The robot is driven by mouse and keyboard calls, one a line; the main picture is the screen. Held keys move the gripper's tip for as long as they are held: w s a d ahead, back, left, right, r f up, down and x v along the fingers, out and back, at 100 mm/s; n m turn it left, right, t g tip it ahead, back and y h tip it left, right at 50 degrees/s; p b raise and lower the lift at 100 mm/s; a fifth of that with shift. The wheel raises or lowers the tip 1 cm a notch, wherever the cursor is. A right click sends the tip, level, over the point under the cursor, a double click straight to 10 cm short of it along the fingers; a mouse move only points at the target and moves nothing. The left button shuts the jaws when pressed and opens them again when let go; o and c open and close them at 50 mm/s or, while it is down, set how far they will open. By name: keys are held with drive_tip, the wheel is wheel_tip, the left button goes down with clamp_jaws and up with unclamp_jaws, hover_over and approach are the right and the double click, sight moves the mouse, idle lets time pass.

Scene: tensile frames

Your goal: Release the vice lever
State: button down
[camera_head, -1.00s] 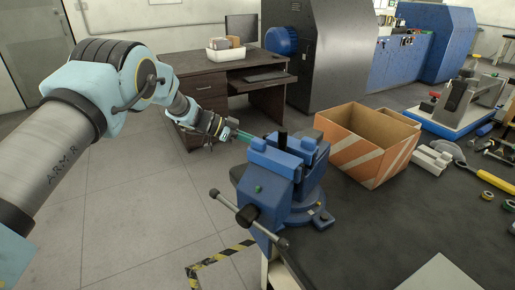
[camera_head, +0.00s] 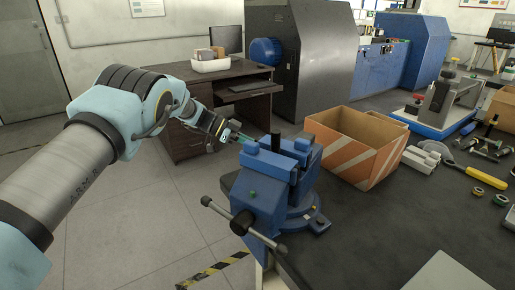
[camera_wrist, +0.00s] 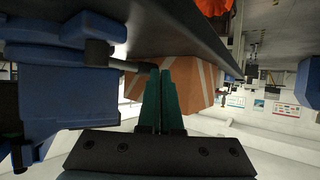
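The blue vice (camera_head: 262,196) is fixed at the bench's near left corner and also fills the left of the upside-down wrist view (camera_wrist: 40,90). Its lever is a metal bar with dark knobs (camera_head: 218,208), slanting across the vice's front. A black cylinder (camera_head: 275,143) stands upright at the jaws. My gripper (camera_head: 240,138) is left of the jaws, well above the lever. In the wrist view its green fingers (camera_wrist: 161,75) lie side by side with hardly any gap, and nothing shows between them. A dark rod (camera_wrist: 132,63) reaches close to the fingertips; contact is unclear.
An orange-striped cardboard box (camera_head: 352,150) stands on the dark bench (camera_head: 385,240) right of the vice. Grey blocks (camera_head: 422,158), a yellow-handled tool (camera_head: 487,177) and other small tools lie farther right. The floor left of the vice is open.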

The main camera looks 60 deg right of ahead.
drive_tip(key=shift+s+d, duration=0.2)
drive_tip(key=shift+s, duration=0.5)
drive_tip(key=shift+s+d, duration=0.2)
drive_tip(key=shift+s, duration=0.55)
drive_tip(key=shift+r, duration=0.1)
